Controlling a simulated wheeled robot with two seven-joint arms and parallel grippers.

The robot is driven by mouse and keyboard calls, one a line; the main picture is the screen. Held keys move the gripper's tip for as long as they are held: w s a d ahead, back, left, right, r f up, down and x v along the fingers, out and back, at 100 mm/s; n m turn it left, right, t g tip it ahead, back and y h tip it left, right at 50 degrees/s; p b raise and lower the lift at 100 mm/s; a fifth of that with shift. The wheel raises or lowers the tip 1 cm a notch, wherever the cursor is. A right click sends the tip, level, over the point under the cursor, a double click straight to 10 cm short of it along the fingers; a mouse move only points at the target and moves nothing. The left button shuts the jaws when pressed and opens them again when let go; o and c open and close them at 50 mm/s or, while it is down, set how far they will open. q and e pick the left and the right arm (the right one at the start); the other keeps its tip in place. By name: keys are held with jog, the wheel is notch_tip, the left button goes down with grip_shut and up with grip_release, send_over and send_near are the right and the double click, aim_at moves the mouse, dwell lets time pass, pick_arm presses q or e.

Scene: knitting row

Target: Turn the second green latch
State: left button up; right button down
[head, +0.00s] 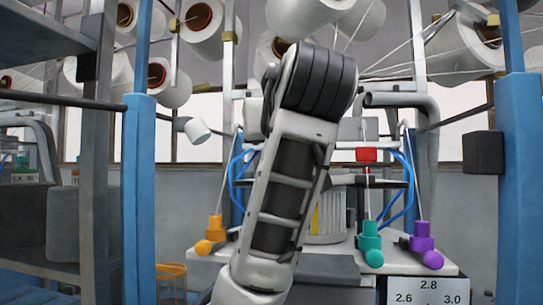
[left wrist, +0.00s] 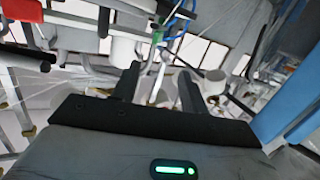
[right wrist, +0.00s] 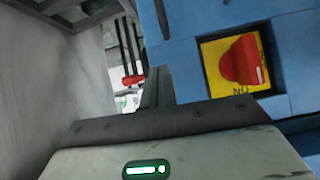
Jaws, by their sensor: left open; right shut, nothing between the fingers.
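A teal-green latch (head: 370,240) stands on the white ledge of the machine in the head view, between an orange latch (head: 213,232) and a purple latch (head: 424,243). One of my arms rises in front of the machine and covers part of the ledge; neither gripper shows in the head view. My left gripper (left wrist: 158,88) is open and empty in its wrist view, with a small green part (left wrist: 157,37) beyond the fingers; I cannot tell if it is a latch. My right gripper (right wrist: 158,85) is shut and empty beside a blue post.
A red knob on a yellow plate (right wrist: 238,62) is mounted on the blue post near my right gripper. Blue uprights (head: 138,200) stand at both sides. White yarn cones (head: 455,50) hang above, with taut yarns. A number plate (head: 428,291) sits low at right.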

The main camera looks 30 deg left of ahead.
pick_arm(q)
jog(key=w+a+p, duration=0.1)
jog(key=w+a, duration=0.1)
jog(key=w, duration=0.1)
jog(key=w+a+f+m+t+p, duration=0.1)
jog(key=w+a+p, duration=0.1)
jog(key=w, duration=0.2)
jog(key=w+a+f+m+t+p, duration=0.1)
jog(key=w+a, duration=0.1)
jog(key=w, duration=0.1)
jog(key=shift+w+a+f+h, duration=0.1)
jog(key=shift+w+a+h, duration=0.2)
jog(key=shift+a, duration=0.1)
jog(key=shift+w+a+p, duration=0.25)
jog(key=shift+w+p, duration=0.1)
jog(key=shift+w, duration=0.05)
jog(key=shift+f, duration=0.1)
pick_arm(e)
jog(key=shift+s+d+r, duration=0.1)
jog(key=shift+d+r, duration=0.1)
jog(key=shift+r, duration=0.4)
jog(key=shift+d+r, duration=0.2)
jog(key=shift+r, duration=0.4)
